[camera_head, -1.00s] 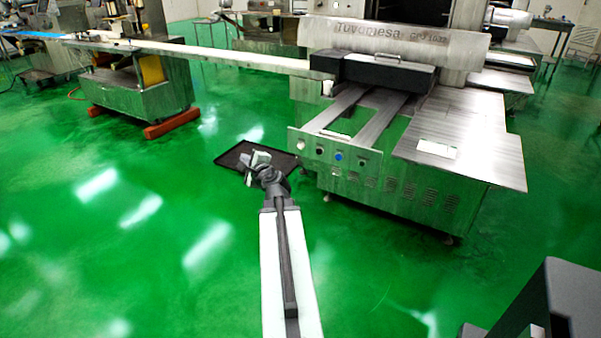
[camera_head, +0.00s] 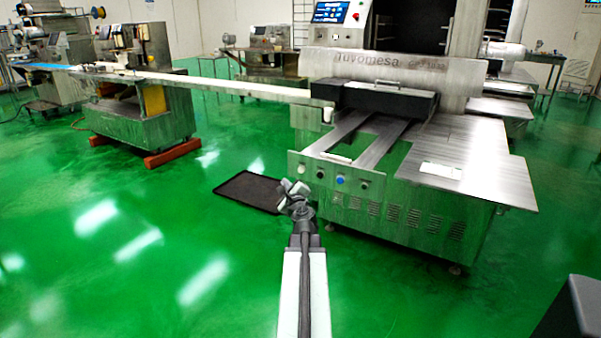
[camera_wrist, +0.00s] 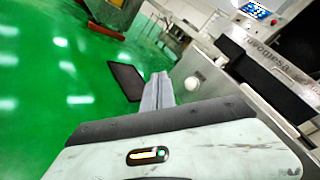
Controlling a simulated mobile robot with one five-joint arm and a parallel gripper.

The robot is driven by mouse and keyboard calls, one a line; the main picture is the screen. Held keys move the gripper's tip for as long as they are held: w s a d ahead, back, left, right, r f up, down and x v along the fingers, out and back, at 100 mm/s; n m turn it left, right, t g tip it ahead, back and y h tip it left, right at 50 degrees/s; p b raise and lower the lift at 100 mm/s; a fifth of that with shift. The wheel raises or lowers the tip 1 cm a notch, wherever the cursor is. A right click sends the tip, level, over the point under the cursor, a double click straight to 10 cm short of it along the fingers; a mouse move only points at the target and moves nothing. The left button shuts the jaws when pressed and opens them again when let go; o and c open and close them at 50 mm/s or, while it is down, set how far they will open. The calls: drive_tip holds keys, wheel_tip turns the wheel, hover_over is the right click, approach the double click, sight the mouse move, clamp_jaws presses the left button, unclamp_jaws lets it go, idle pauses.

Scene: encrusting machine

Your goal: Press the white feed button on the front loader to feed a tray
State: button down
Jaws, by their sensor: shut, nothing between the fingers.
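The white feed button (camera_head: 301,168) is at the left end of the front loader's control panel (camera_head: 335,176). In the wrist view the round white button (camera_wrist: 192,83) shows just right of my fingertips. My gripper (camera_head: 292,186) is shut and empty, in front of the panel's left end and slightly below the button in the head view. In the wrist view my closed fingers (camera_wrist: 158,88) point forward, left of the button. I see a gap in the picture between fingertips and button; the depth between them is hard to tell.
The panel also has a blue button (camera_head: 340,179) and dark knobs beside it. A dark tray (camera_head: 243,190) lies on the green floor left of the loader. A steel table top (camera_head: 480,150) juts out at the right. The floor at the left is open.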

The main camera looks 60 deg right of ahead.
sight(301, 170)
drive_tip(key=d, duration=0.7)
drive_tip(key=shift+d, duration=0.1)
drive_tip(key=shift+d, duration=0.1)
idle(1.7)
drive_tip(key=shift+d, duration=0.3)
